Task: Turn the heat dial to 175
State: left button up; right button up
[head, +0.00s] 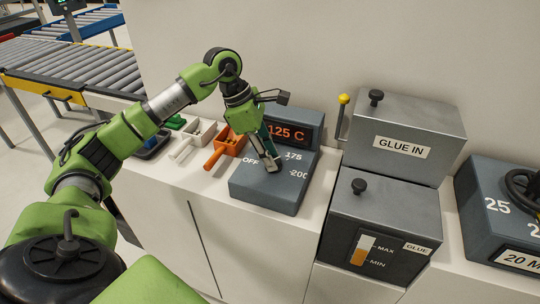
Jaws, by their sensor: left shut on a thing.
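The heat control box (262,194) is a blue-grey unit on the white counter, with a sloped front marked OFF, 175 and 200. Its display (288,132) reads 125 C in orange. My left gripper (271,165) reaches down onto the box's face and is shut on the heat dial. The dial is mostly hidden by the fingers, so its pointer direction cannot be told. My right gripper is not in the view.
Left of the box are an orange-handled tool (224,146) and small grey trays (199,132). The glue boxes (404,138) with a yellow-knobbed lever (344,100) stand at right. A roller conveyor (75,62) is at back left.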

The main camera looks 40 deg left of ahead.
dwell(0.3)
pick_arm(q)
jog(key=o, duration=1.1)
jog(key=v, duration=1.2)
jog(key=shift+a, duration=0.15)
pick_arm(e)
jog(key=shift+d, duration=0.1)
